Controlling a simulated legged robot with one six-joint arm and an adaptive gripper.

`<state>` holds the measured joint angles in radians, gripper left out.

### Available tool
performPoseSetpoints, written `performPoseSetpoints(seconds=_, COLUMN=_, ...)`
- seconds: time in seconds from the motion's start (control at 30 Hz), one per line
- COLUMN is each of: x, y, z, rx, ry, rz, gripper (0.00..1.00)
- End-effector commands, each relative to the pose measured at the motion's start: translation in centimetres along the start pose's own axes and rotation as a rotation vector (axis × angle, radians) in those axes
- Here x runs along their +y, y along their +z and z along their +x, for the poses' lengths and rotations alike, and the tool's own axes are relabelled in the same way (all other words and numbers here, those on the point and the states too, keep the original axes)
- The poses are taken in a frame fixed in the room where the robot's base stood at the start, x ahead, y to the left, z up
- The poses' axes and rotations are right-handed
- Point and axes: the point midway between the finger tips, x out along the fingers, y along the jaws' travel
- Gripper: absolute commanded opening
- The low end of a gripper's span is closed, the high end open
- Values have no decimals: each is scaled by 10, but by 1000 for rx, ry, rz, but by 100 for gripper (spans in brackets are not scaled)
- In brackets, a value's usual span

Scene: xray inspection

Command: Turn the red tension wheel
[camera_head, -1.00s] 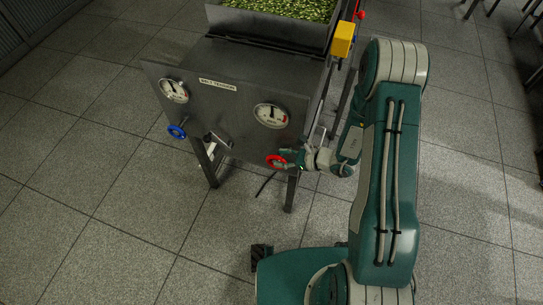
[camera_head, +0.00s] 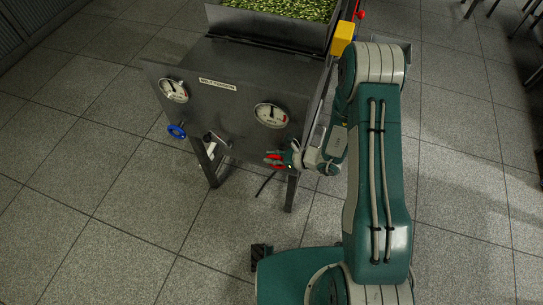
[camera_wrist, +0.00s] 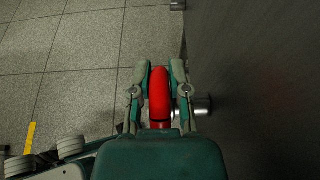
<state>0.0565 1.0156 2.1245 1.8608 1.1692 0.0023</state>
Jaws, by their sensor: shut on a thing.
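The red tension wheel (camera_head: 271,160) sits low on the right of the dark metal panel (camera_head: 225,120), below the right gauge (camera_head: 271,115). My gripper (camera_head: 283,157) is at the wheel's right side in the head view. In the wrist view the red rim (camera_wrist: 159,95) stands between the two fingers of my gripper (camera_wrist: 160,78), with one finger on each side. The gripper is shut on the rim. A metal shaft (camera_wrist: 192,106) runs from the wheel toward the panel. Part of the wheel is hidden by my gripper in both views.
A blue wheel (camera_head: 177,131) and the left gauge (camera_head: 173,90) are on the panel's left. A grey lever (camera_head: 213,140) sticks out between the wheels. A yellow box (camera_head: 342,38) is at the upper right. Open tiled floor lies in front.

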Motion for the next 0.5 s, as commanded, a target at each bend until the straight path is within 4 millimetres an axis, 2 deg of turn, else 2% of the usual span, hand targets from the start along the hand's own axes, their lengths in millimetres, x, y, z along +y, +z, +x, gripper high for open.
performPoseSetpoints(seconds=0.5, x=-1, y=-3, z=10, rx=342, ry=0, rz=-3, gripper=0)
